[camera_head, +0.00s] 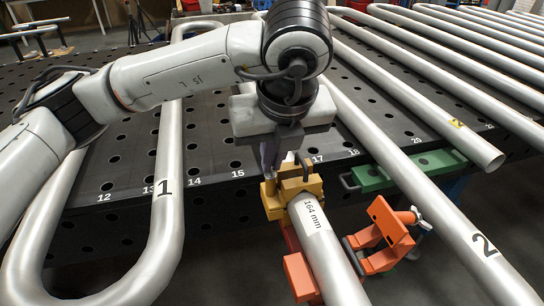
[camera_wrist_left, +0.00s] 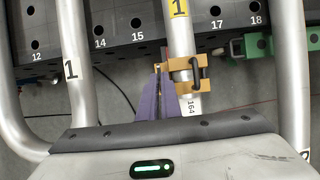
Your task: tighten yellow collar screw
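The yellow collar (camera_head: 312,184) sits around a silver pipe labelled "164 mm" (camera_head: 315,225). It also shows in the left wrist view (camera_wrist_left: 185,66), with a dark bent handle on its right side. My left gripper (camera_head: 271,172) points down at the collar's left side. In the left wrist view its purple fingers (camera_wrist_left: 160,76) come close together at the tips, with a bit of yellow between them. I cannot tell if they grip it. The collar screw is not clearly visible; the fingers cover that side. My right gripper is in neither view.
An orange clamp (camera_head: 386,232) stands right of the pipe. A green clamp (camera_head: 408,171) sits at the edge of the black perforated table (camera_head: 110,160). Silver pipe coils, such as pipe 1 (camera_head: 167,190) and pipe 2 (camera_head: 445,205), flank the collar.

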